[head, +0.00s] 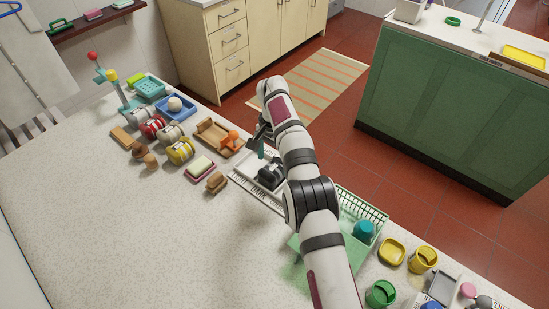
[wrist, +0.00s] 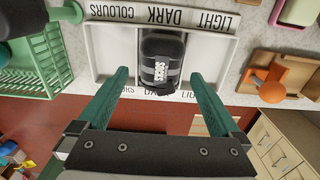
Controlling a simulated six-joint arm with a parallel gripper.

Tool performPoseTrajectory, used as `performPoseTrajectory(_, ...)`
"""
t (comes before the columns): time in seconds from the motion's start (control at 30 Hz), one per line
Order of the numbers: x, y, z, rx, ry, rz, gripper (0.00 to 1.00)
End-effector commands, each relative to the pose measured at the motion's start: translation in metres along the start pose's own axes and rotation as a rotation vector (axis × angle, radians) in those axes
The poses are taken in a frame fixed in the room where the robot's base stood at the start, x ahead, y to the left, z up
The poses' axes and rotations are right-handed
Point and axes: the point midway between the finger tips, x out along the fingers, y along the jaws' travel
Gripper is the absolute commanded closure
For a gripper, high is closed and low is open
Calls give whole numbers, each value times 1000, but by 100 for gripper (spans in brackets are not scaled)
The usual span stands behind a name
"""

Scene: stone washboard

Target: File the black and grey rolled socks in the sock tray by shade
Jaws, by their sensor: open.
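The white sock tray (wrist: 110,55) has three sections labelled LIGHT, DARK and COLOURS; it also shows in the head view (head: 243,186), partly behind my arm. A black rolled sock (wrist: 162,62) with a grey band reading SOCKS lies in the middle, DARK section. My gripper (wrist: 160,77) is open, its green fingers to either side of the black sock's near end, with gaps between. In the head view, a grey rolled sock (head: 137,118) and a paler greyish one (head: 170,134) lie in the row at left, outside the tray.
A red rolled sock (head: 152,127) and a yellow one (head: 180,151) share that row. A wooden holder with an orange piece (head: 230,140) stands left of the tray, a green rack (head: 352,205) right of it. The counter's front left is clear.

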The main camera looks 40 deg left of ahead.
Motion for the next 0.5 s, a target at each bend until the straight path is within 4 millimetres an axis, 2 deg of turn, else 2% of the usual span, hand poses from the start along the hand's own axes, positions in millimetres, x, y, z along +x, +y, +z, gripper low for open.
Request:
performPoseTrajectory(0.13,-11,0,0,1,2,-1,0)
performPoseTrajectory(0.27,-39,-1,-1,1,4,-5,0)
performPoseTrajectory(0.47,-58,26,-8,3,0,0,0)
performPoseTrajectory(0.5,-64,36,-13,4,1,0,0)
